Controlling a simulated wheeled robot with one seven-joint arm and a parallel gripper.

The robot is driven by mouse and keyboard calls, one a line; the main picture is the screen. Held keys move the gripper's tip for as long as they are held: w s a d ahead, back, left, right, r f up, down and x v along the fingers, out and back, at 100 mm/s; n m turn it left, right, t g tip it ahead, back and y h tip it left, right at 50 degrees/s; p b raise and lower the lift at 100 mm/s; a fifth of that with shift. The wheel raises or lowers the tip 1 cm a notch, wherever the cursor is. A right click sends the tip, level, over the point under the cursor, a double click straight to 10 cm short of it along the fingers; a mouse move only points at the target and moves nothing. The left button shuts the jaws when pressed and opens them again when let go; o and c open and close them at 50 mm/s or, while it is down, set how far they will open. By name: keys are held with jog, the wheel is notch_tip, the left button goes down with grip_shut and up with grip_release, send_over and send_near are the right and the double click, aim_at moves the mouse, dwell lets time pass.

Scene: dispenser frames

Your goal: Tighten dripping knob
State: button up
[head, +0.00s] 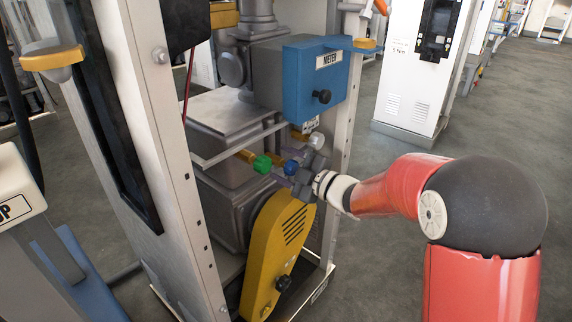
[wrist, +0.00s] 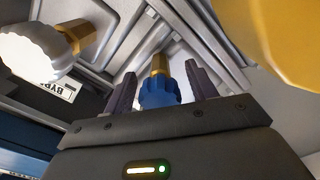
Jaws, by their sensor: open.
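Three knobs on brass stems show in the head view: a green knob (head: 262,164), a blue knob (head: 291,167) and a white knob (head: 316,140). In the wrist view the blue knob (wrist: 160,93) sits between the two fingers of my gripper (wrist: 160,74), with a gap on each side. The white knob (wrist: 30,50) is at the upper left there, outside the fingers. My gripper (head: 300,165) is open at the blue knob in the head view and partly covers that area. I see no drip, so I cannot tell which knob drips.
A blue meter box (head: 316,80) with a black knob hangs just above. A yellow guard (head: 278,245) is below. A grey frame post (head: 172,170) stands left, and another post (head: 342,110) is close behind the gripper. Open floor (head: 385,240) lies to the right.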

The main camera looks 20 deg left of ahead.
jog(key=c, duration=1)
jog(key=shift+m, duration=0.4)
jog(key=m+p, duration=0.3)
jog(key=m, duration=0.2)
jog(key=shift+r+m, duration=0.1)
jog(key=shift+m, duration=0.2)
jog(key=m+p, duration=0.3)
jog(key=m, duration=0.2)
jog(key=shift+m, duration=0.3)
jog(key=shift+f, duration=0.2)
jog(key=o, duration=1)
